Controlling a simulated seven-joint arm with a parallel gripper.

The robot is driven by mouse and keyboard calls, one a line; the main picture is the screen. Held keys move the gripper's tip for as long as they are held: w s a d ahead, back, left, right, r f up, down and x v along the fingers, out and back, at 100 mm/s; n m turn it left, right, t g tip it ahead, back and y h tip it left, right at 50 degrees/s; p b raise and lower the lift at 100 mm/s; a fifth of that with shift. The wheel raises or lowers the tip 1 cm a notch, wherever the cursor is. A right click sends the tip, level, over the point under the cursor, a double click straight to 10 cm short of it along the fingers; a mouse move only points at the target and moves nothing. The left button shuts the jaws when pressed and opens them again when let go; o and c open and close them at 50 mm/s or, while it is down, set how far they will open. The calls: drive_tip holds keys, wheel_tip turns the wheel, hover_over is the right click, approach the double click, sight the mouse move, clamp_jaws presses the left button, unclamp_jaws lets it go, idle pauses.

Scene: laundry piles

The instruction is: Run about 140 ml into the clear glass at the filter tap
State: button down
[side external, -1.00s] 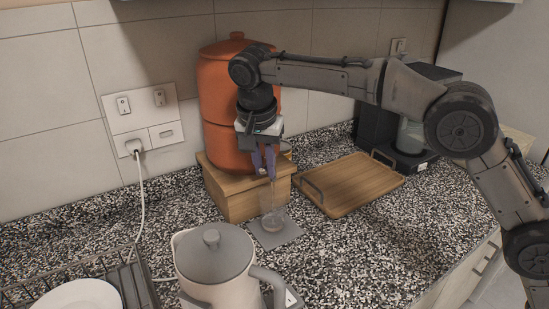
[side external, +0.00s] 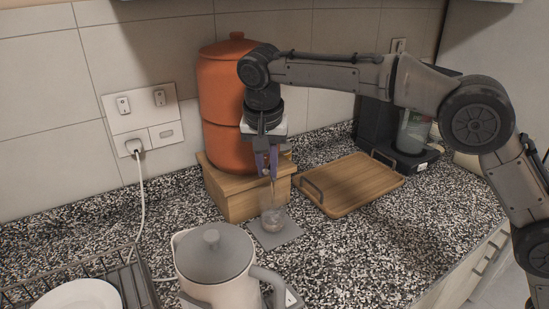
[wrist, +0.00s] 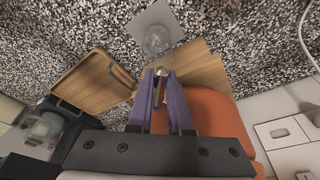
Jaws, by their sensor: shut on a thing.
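The clear glass (side external: 272,212) stands upright on a grey square mat (side external: 278,238) in front of the wooden stand (side external: 232,193). It also shows in the wrist view (wrist: 156,40). The orange filter urn (side external: 218,100) sits on the stand. My gripper (side external: 267,172), with purple fingers, is at the urn's front, above the glass. It is shut on the filter tap (wrist: 161,71), whose metal end shows at the fingertips in the wrist view; the fingers hide most of it. A thin vertical streak shows between tap and glass. The glass looks partly filled, but its level is hard to read.
A kettle (side external: 214,262) stands in front of the mat. A wooden tray (side external: 350,185) with handles lies to the right, with a dark coffee machine (side external: 376,125) behind it. A dish rack (side external: 125,285) with a white plate is at the lower left. Speckled counter is free at right.

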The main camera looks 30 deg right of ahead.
drive_tip(key=shift+s+d+n, duration=0.1)
drive_tip(key=shift+d+n, duration=0.1)
drive_tip(key=shift+n, duration=0.5)
drive_tip(key=shift+s+d+n+t+y, duration=0.15)
drive_tip(key=shift+d+n+y, duration=0.15)
drive_tip(key=shift+n, duration=0.55)
drive_tip(key=shift+s+d+n+t+y, duration=0.15)
drive_tip(key=shift+d+n+y, duration=0.15)
drive_tip(key=shift+n, duration=0.55)
drive_tip(key=n, duration=0.1)
drive_tip(key=d+n, duration=0.1)
drive_tip(key=n, duration=0.1)
drive_tip(key=shift+y, duration=0.3)
drive_tip(key=shift+c, duration=0.8)
unclamp_jaws()
